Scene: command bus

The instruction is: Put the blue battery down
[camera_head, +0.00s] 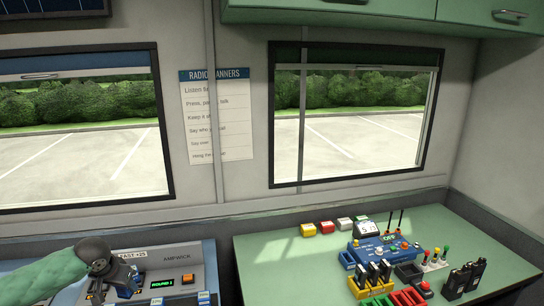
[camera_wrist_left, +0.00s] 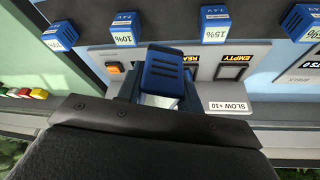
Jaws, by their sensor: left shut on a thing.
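My left gripper (camera_head: 122,278) is at the lower left of the head view, over the grey-blue charger panel (camera_head: 180,258) marked AMPWICK. In the left wrist view it is shut on a blue battery (camera_wrist_left: 165,68) with a ribbed top and pale lower part. The battery is at the charger's front, between an orange button and the READY and EMPTY displays. A SLOW +10 label (camera_wrist_left: 228,106) is beside it. I cannot tell whether the battery sits in a slot or hangs just above it. My right gripper is not in view.
Several other blue batteries, including one marked 15% (camera_wrist_left: 215,25), stand along the charger's far side in the wrist view. In the head view, a green table (camera_head: 270,270) at the right carries a blue radio unit (camera_head: 385,250), coloured blocks and black handsets (camera_head: 462,278).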

